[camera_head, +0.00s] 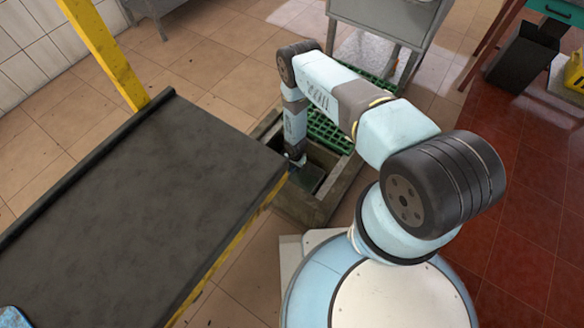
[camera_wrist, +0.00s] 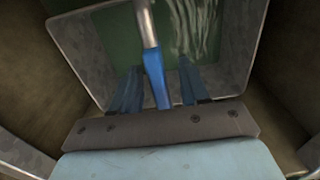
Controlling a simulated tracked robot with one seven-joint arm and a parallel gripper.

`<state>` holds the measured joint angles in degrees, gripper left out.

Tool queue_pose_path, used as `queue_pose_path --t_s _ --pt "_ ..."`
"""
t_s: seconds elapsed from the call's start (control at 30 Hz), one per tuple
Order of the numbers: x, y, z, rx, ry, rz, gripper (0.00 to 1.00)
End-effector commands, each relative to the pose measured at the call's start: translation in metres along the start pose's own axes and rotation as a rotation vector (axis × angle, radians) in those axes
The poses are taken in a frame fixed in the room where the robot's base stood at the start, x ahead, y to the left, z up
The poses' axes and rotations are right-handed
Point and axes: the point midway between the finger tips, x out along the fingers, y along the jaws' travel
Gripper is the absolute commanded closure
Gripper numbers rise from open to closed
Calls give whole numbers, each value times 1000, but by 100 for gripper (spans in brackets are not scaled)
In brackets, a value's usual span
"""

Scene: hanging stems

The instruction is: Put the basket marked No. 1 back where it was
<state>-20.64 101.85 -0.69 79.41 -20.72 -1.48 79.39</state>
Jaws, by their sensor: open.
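A grey metal basket (camera_wrist: 88,52) with a green inside fills the middle of the wrist view. A metal handle with a blue grip (camera_wrist: 156,80) rises from it toward the camera. My gripper (camera_wrist: 159,68) is open, with one blue finger on each side of the handle; I cannot tell whether either touches it. In the head view my arm reaches down into a floor pit (camera_head: 324,208), and a dark top, likely the basket's, shows (camera_head: 312,177) beside the wrist. The fingers are hidden there. No number is readable on the basket.
The pit has raised edges, and its brown walls stand close on both sides in the wrist view. Green grating (camera_head: 328,132) covers its far part. A dark-topped table (camera_head: 150,205) stands close on the left, and a grey metal stand (camera_head: 385,22) behind the pit.

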Motion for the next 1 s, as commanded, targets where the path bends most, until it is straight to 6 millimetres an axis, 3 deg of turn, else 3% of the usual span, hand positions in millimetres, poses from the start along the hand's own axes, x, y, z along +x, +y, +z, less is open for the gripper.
queue_pose_path --t_s 0.27,0.8,1.0 --pt "-13 0 0 -1 0 -1 55" --pt "-96 0 -1 1 1 -1 55" --pt "-115 0 -1 2 0 0 55"
